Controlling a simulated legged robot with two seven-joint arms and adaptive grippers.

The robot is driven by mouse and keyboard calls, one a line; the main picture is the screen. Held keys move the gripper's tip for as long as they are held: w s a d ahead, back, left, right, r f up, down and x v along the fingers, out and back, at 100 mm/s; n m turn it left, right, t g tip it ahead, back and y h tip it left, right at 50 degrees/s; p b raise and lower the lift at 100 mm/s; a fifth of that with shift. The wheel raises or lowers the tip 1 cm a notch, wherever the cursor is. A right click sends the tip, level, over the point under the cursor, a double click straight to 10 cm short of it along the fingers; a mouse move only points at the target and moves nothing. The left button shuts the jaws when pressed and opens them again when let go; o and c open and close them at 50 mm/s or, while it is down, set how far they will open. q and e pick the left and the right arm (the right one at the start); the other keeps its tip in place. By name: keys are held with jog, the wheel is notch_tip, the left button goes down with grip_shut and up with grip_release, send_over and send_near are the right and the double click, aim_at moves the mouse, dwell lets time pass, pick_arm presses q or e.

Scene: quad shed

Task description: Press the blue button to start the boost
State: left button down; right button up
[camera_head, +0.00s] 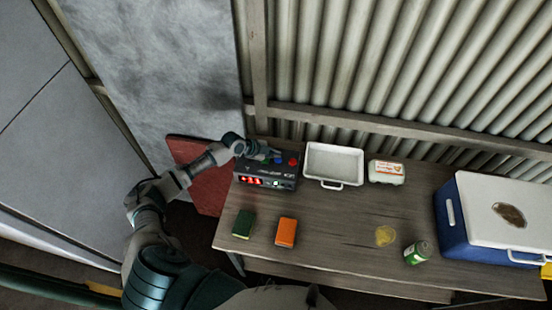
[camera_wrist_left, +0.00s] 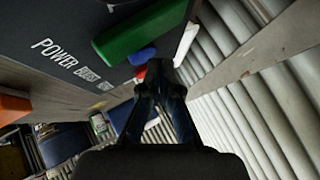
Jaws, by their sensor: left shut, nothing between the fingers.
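The dark control box (camera_head: 262,182) stands at the table's back left, with red lit digits on its front. On its top are a blue button (camera_head: 278,161) and a red button (camera_head: 293,161). In the left wrist view I see a green button (camera_wrist_left: 140,30), the blue button (camera_wrist_left: 143,55) and the red button (camera_wrist_left: 141,72) in a row. My left gripper (camera_head: 271,154) is shut and empty over the back of the box, close to the blue button. Its fingertips (camera_wrist_left: 159,66) appear beside the blue and red buttons; I cannot tell whether they touch. My right gripper is out of view.
A white tray (camera_head: 334,179) stands right of the box, then an egg carton (camera_head: 386,172). A green sponge (camera_head: 243,224), an orange block (camera_head: 286,232), a green can (camera_head: 417,252) and a blue cooler (camera_head: 460,226) are on the table (camera_head: 340,215). A corrugated wall rises behind.

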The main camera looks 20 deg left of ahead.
pick_arm(q)
jog(key=shift+d, duration=0.15)
jog(key=shift+d+r, duration=0.1)
jog(key=shift+d, duration=0.95)
jog(key=shift+a+f, duration=0.2)
jog(key=shift+a, duration=0.25)
jog(key=shift+a+f, duration=0.1)
jog(key=shift+d+f, duration=0.1)
jog(key=shift+d, duration=0.4)
jog(key=shift+a+f+b, duration=0.1)
jog(key=shift+f+b, duration=0.1)
jog(key=shift+b, duration=0.15)
jog(key=shift+s+a+f, duration=0.1)
jog(key=shift+a+f, duration=0.1)
jog(key=shift+a, duration=0.05)
jog(key=shift+d, duration=0.15)
jog(key=shift+a+r+p, duration=0.2)
jog(key=shift+r, duration=0.3)
jog(key=shift+a+r+p, duration=0.15)
jog(key=shift+r, duration=0.3)
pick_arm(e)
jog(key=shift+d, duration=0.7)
